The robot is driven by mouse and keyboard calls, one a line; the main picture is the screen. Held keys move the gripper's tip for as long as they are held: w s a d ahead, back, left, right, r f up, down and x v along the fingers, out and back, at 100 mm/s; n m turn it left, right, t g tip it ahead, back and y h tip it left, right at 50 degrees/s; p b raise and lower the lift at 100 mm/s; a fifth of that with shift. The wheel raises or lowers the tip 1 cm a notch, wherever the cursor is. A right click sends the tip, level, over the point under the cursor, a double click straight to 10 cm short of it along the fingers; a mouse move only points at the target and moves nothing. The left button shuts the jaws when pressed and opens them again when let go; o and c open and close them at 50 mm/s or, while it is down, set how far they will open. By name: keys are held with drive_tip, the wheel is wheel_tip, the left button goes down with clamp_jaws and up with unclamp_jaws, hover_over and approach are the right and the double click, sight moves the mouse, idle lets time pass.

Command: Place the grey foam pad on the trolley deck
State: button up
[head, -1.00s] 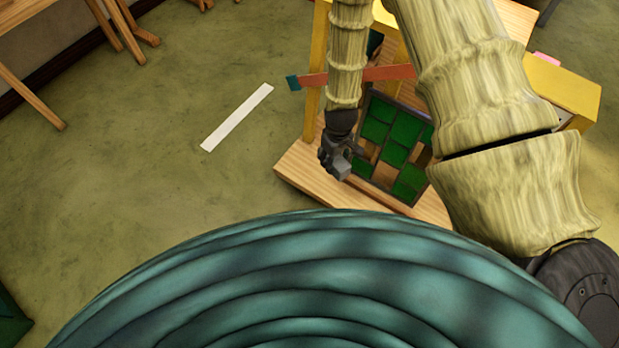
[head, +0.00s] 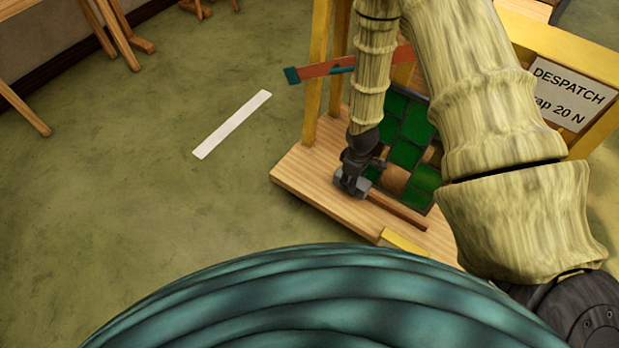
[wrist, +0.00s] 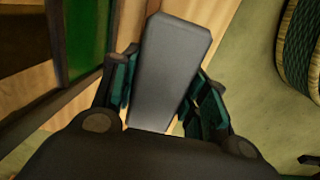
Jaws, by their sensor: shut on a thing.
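The grey foam pad (wrist: 170,70) is a plain grey block held between the two fingers of my gripper (wrist: 165,95) in the wrist view. In the head view my gripper (head: 352,184) points down over the left part of the pale wooden trolley deck (head: 310,172), just in front of the green leaded panel. The deck also shows beneath the pad in the wrist view (wrist: 128,65). In the head view the pad is small and mostly hidden by the fingers. I cannot tell whether it touches the deck.
The leaded panel (head: 407,154) stands on the deck close right of my gripper, with a wooden strip (head: 398,211) along its foot. Yellow posts (head: 319,70) and a red bar (head: 325,71) rise behind. A DESPATCH sign (head: 568,93) is at right. A white strip (head: 232,124) lies on open floor.

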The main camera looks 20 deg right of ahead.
drive_tip(key=w+a+b, duration=0.1)
drive_tip(key=w+a, duration=0.2)
drive_tip(key=w+a+f+b, duration=0.1)
drive_tip(key=w+a, duration=0.3)
drive_tip(key=w+a+b, duration=0.2)
drive_tip(key=w+a, duration=0.1)
drive_tip(key=shift+w+a+f, duration=0.15)
drive_tip(key=shift+w+f, duration=0.1)
drive_tip(key=shift+w, duration=0.1)
drive_tip(key=shift+w+a+f+b, duration=0.15)
drive_tip(key=shift+f+b, duration=0.35)
drive_tip(key=shift+f, duration=0.35)
drive_tip(key=shift+w+a+f+b, duration=0.1)
drive_tip(key=shift+f+b, duration=0.35)
drive_tip(key=shift+f, duration=0.4)
drive_tip(key=shift+f, duration=0.2)
drive_tip(key=o, duration=0.8)
drive_tip(key=shift+o, duration=0.2)
drive_tip(key=shift+r, duration=0.1)
